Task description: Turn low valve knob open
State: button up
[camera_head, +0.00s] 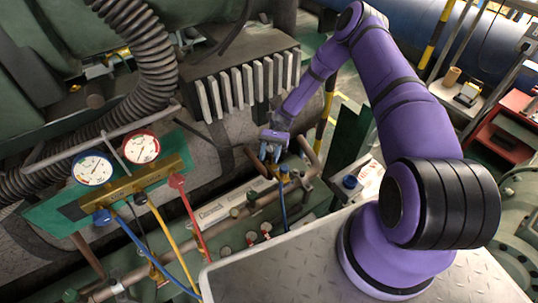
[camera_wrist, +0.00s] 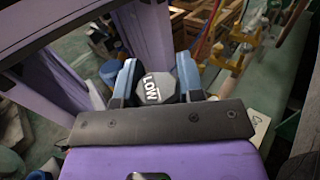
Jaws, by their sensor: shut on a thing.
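The low valve knob, a dark faceted cap marked "LOW" (camera_wrist: 158,88), sits between the two blue-grey fingers of my gripper (camera_wrist: 157,82) in the wrist view. The fingers touch it on both sides. In the head view my gripper (camera_head: 273,152) points down at the pipework right of the finned block, and the knob is hidden there by the fingers. A blue hose (camera_head: 284,205) hangs just below the gripper. How far the knob is turned cannot be told.
A brass gauge manifold (camera_head: 135,182) with a blue-rimmed gauge (camera_head: 93,168) and a red-rimmed gauge (camera_head: 141,149) stands at the left, with blue, yellow and red hoses. The grey finned block (camera_head: 240,85) is close to my forearm. A red cart (camera_head: 503,125) stands at the right.

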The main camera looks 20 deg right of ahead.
dwell(0.3)
jog(key=o, duration=0.9)
jog(key=shift+w, duration=0.1)
jog(key=shift+v, duration=3.7)
